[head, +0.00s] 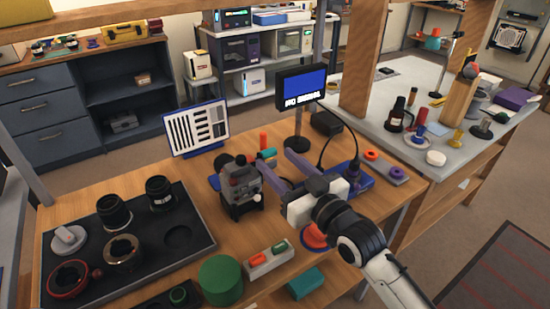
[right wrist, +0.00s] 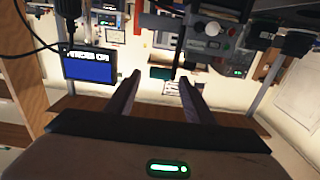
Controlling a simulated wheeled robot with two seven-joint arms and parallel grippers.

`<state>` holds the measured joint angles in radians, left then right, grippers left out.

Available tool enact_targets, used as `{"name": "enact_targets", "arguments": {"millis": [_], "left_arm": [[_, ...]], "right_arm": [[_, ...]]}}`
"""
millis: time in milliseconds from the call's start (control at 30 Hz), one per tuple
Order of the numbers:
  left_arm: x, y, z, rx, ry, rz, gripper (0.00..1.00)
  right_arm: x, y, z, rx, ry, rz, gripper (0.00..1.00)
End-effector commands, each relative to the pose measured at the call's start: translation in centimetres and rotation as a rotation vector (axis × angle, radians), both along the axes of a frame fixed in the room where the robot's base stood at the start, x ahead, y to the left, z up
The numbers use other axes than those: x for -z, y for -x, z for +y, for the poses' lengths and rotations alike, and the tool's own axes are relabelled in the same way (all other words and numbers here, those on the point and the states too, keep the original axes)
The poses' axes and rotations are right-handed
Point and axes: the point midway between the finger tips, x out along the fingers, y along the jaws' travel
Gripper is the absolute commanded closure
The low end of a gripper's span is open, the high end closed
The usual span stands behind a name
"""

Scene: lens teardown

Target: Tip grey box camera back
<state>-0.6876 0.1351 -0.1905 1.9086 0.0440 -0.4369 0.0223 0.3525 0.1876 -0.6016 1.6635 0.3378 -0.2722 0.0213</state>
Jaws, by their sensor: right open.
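The grey box camera (head: 241,187), a dark grey boxy body with a red dot and small knobs, stands on the wooden table just right of the black tray. I cannot tell whether it tilts slightly. It also shows upside down at the top of the right wrist view (right wrist: 210,38). My right gripper (head: 277,172) is open, with its two purple-grey fingers pointing left toward the camera's right side. Nothing is between the fingers, and they look apart from the camera. In the right wrist view the open fingers (right wrist: 160,80) also show empty. My left gripper is not in view.
A black tray (head: 203,248) with several lenses lies at left. A chart board (head: 197,127) and a monitor (head: 301,87) stand behind. A green cylinder (head: 220,280) and a light block with coloured pieces (head: 268,262) are in front. Bare wood lies between tray and camera.

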Motion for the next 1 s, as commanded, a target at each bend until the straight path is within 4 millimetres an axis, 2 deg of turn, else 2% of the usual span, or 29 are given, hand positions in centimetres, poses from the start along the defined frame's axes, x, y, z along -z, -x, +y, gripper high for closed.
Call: {"name": "enact_targets", "arguments": {"millis": [200,500,567,800,1000], "left_arm": [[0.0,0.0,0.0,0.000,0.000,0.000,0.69],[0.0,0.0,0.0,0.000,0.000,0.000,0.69],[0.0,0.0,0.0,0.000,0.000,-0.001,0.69],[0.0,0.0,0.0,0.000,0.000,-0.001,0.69],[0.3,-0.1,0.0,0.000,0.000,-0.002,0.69]], "right_arm": [[0.0,-1.6,1.2,0.000,0.001,0.001,0.52],[0.1,-1.7,1.3,0.000,0.001,0.001,0.52],[0.1,-1.7,1.3,0.000,0.001,0.001,0.60],[0.1,-1.8,1.1,0.003,0.001,0.002,1.00],[0.2,-1.8,0.9,0.005,-0.004,-0.008,1.00]]}}
